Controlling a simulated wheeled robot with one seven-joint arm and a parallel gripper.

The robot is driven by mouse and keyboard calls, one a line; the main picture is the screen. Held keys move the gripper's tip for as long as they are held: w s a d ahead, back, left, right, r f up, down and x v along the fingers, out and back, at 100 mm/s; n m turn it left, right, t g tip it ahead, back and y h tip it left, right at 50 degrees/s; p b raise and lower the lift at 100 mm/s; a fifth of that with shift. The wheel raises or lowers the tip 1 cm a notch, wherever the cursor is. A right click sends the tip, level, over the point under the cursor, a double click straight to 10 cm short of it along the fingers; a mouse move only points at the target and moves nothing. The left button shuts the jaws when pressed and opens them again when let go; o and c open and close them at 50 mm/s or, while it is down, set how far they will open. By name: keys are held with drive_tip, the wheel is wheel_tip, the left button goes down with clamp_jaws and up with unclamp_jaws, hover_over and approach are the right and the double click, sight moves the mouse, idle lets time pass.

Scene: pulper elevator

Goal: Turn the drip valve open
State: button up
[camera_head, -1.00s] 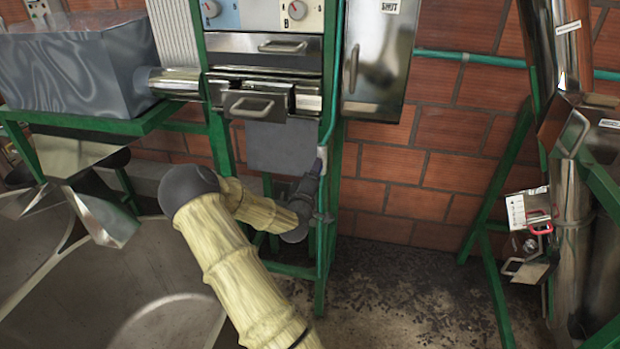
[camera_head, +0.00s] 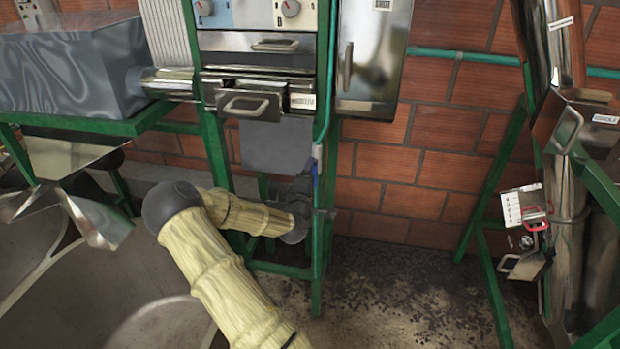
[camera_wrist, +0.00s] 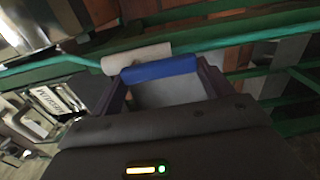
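The drip valve's blue handle (camera_wrist: 160,68) lies crosswise at the fingertips of my gripper (camera_wrist: 163,80) in the wrist view. The fingers are wide apart, with the handle spanning the gap between them; I cannot tell if they touch it. A pale pipe piece (camera_wrist: 136,57) sits just behind the handle. In the head view, a small bit of the blue handle (camera_head: 315,174) shows beside the green post, by my dark gripper (camera_head: 304,188). The rest of the valve is mostly hidden by my gripper.
The green machine frame (camera_head: 325,200) stands close around my gripper. A steel drawer with a handle (camera_head: 246,105) and a grey panel (camera_head: 275,148) are above it. A green pipe (camera_head: 470,57) runs along the brick wall. The floor (camera_head: 400,285) to the right is clear of large objects.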

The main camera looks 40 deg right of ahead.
drive_tip(key=o, duration=0.4)
drive_tip(key=shift+a, duration=0.1)
drive_tip(key=shift+s, duration=0.1)
drive_tip(key=p+v, duration=0.1)
drive_tip(key=v, duration=1.4)
drive_tip(key=shift+w+a+r+p, duration=0.2)
drive_tip(key=shift+r+p, duration=0.05)
drive_tip(key=shift+p, duration=0.1)
drive_tip(key=p, duration=0.2)
drive_tip(key=s+a+p, duration=0.1)
drive_tip(key=p, duration=0.1)
drive_tip(key=shift+s+a+f, duration=0.25)
drive_tip(key=shift+a, duration=0.05)
